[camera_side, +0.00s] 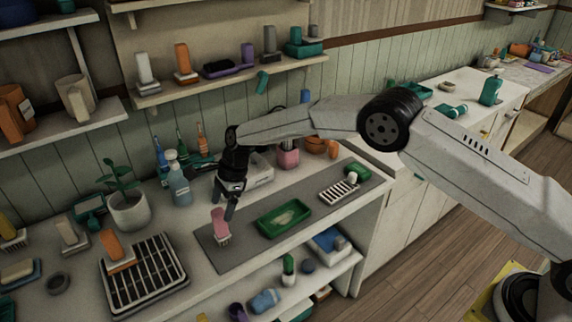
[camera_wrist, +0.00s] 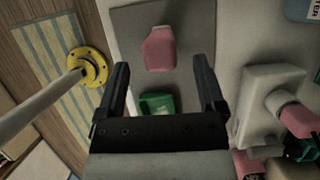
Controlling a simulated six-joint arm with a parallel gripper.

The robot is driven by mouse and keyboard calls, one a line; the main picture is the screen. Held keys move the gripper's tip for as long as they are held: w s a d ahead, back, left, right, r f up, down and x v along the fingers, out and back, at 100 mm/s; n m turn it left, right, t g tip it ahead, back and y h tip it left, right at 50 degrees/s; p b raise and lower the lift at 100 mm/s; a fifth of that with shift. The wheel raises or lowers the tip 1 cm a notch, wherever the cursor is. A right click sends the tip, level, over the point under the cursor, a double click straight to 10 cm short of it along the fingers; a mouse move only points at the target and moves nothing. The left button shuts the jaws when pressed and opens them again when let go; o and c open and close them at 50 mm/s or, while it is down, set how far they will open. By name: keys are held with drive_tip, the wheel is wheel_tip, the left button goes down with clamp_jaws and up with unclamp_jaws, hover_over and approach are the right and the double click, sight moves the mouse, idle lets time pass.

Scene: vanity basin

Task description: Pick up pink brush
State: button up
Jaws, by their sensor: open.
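The pink brush (camera_side: 219,224) stands on the grey mat (camera_side: 213,260), near its left end, with pale bristles at its lower end. In the wrist view the pink brush (camera_wrist: 160,48) shows beyond the fingertips, roughly centred between them. My gripper (camera_side: 225,199) is open and empty, just above and beside the brush in the side view. The wrist view shows both fingers of my gripper (camera_wrist: 162,66) spread wide. I cannot tell from these views whether a finger touches the brush.
A green tray (camera_side: 262,229) and a white ribbed soap dish (camera_side: 333,192) sit on the mat to the right. A spray bottle (camera_side: 179,185) and a pink cup (camera_side: 288,158) stand behind.

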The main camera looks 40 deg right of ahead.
sight(221, 227)
drive_tip(key=shift+x, duration=2.1)
clamp_jaws()
